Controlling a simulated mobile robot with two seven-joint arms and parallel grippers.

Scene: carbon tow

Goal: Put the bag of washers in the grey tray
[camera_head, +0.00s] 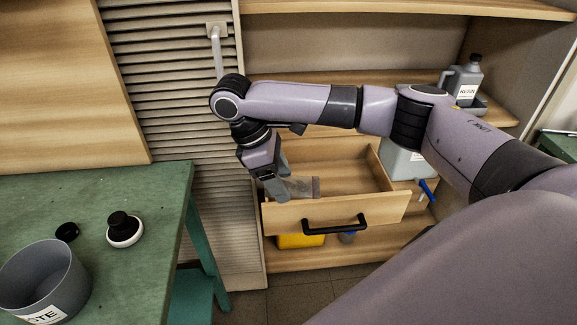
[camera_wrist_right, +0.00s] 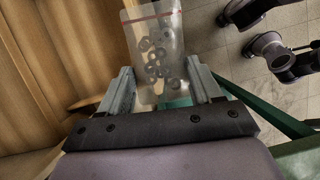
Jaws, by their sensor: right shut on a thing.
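The bag of washers (camera_wrist_right: 157,48) is a clear pouch with a red line near one end and several grey washers inside. My right gripper (camera_wrist_right: 160,88) is shut on it, one finger on each side. In the head view the bag (camera_head: 301,187) extends right from my right gripper (camera_head: 272,196), over the front of the open wooden drawer (camera_head: 390,207). I cannot tell whether it touches the drawer. A low grey edge, perhaps the grey tray (camera_head: 487,104), shows beside the resin bottle on the shelf, partly hidden. My left gripper is not in view.
A green table (camera_head: 135,210) at left holds a grey waste bin (camera_head: 62,285) and a black-and-white knobbed item (camera_head: 124,230). A resin bottle (camera_head: 467,82) stands on the shelf. A grey container with a blue tap (camera_head: 403,161) is right of the drawer. A yellow box (camera_head: 298,241) lies below.

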